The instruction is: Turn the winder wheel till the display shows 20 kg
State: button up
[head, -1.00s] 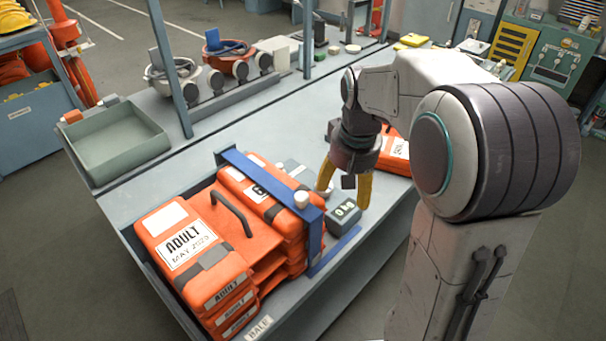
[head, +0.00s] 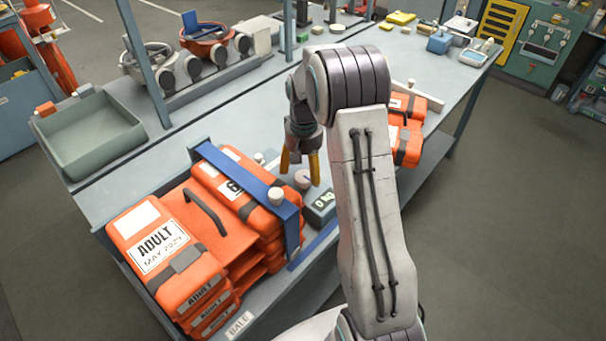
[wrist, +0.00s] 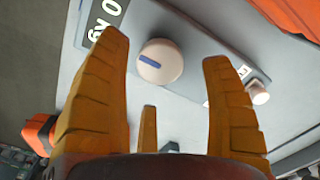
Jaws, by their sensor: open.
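The winder wheel (wrist: 160,62) is a round cream knob with a blue mark on its face. It shows in the wrist view between my finger tips, and small in the head view (head: 303,179). My gripper (head: 300,171) is open above it, with yellow fingers (wrist: 168,50) spread to either side; I cannot tell whether they touch it. The dark display box (head: 321,206) stands beside the wheel and reads 0 kg; the reading also shows in the wrist view (wrist: 104,22).
Orange packs marked ADULT (head: 165,240) are stacked at the left, with a blue bar (head: 245,185) across them. A smaller cream knob (wrist: 261,94) lies near the wheel. More orange packs (head: 402,140) stand at the right. A green tray (head: 90,140) stands at the back left.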

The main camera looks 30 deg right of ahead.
aim_at(304, 176)
jog(key=shift+f, duration=1.55)
jog(key=shift+c, duration=0.3)
jog(key=c, duration=1.1)
jog(key=shift+c, duration=0.3)
jog(key=m+b, duration=0.1)
jog(key=m, duration=0.3)
jog(key=shift+s+f+m+b, duration=0.1)
jog(key=shift+m+b, duration=0.3)
jog(key=m+b, duration=0.1)
jog(key=m, duration=0.4)
jog(key=shift+m, duration=0.6)
